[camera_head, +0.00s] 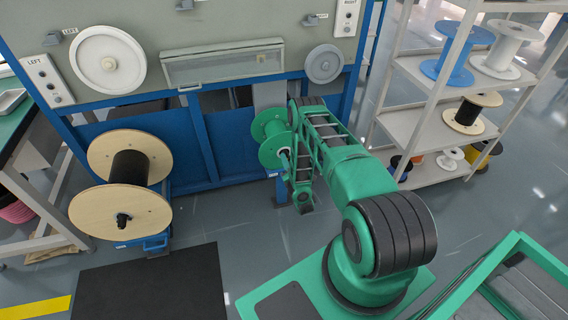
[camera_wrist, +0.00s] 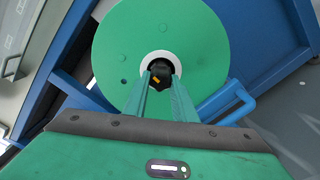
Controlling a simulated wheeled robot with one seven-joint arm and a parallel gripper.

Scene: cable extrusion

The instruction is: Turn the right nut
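The right nut (camera_wrist: 160,71) is a small black knob with an orange mark, at the white hub in the middle of the green spool flange (camera_wrist: 205,40). In the head view the green spool (camera_head: 270,131) stands at the machine's front, and my arm hides its nut. My gripper (camera_wrist: 161,82) points straight at the hub in the wrist view. Its two green fingers are apart, one on each side of the nut, their tips close to it. I cannot tell whether they touch it. The left nut (camera_head: 123,220) is black, on the wooden spool (camera_head: 130,165).
The blue machine frame (camera_head: 228,133) stands behind the spool, with a blue bar (camera_wrist: 238,103) right of the flange. A shelf rack (camera_head: 408,127) with several spools is at the right. A dark mat (camera_head: 150,285) lies at the lower left.

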